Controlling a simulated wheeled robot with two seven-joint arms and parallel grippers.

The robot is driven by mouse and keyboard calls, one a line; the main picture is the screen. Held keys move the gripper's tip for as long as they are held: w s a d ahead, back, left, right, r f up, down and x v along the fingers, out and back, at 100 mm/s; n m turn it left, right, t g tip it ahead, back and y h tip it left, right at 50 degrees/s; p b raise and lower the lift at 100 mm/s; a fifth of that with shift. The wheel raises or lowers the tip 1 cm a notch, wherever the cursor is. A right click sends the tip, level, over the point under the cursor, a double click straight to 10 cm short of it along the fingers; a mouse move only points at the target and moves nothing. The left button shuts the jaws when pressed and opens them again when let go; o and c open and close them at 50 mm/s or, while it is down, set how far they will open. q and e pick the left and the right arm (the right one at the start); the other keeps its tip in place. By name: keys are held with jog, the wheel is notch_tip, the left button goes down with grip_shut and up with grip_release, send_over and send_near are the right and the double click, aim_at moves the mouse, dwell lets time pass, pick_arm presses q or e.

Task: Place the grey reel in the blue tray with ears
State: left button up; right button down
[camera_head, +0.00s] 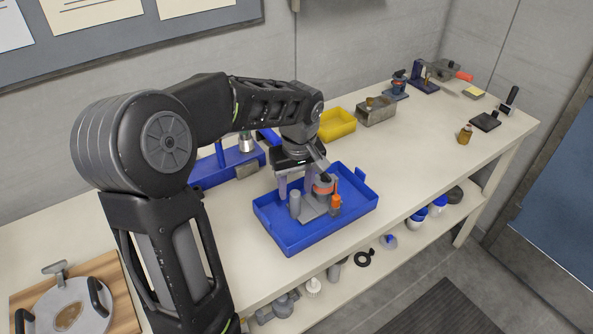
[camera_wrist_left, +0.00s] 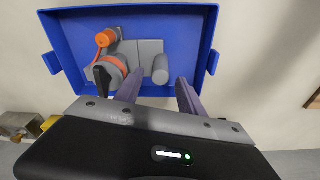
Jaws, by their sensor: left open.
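The blue tray with ears (camera_head: 283,237) sits on the bench, and it also fills the top of the left wrist view (camera_wrist_left: 195,30). In it is what looks like the grey reel (camera_head: 323,186), a grey round body with an orange band and a black handle, seen also in the left wrist view (camera_wrist_left: 113,68). A grey plate, an orange part (camera_wrist_left: 106,38) and an upright grey cylinder (camera_wrist_left: 160,69) are beside it. My left gripper (camera_head: 296,184) is open over the tray, its fingers pointing down near the cylinder, with nothing between them. My right gripper is not in view.
A blue holder (camera_head: 213,173) stands behind the tray to the left. A yellow bin (camera_head: 338,124) and a grey metal box (camera_head: 376,112) stand behind it. A round grey piece on a wooden board (camera_head: 65,306) is at the left.

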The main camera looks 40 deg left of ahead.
pick_arm(q)
jog(key=r, duration=0.6)
jog(key=shift+s+d+r, duration=0.25)
jog(key=shift+d, duration=0.1)
jog(key=shift+f, duration=0.1)
dwell(0.4)
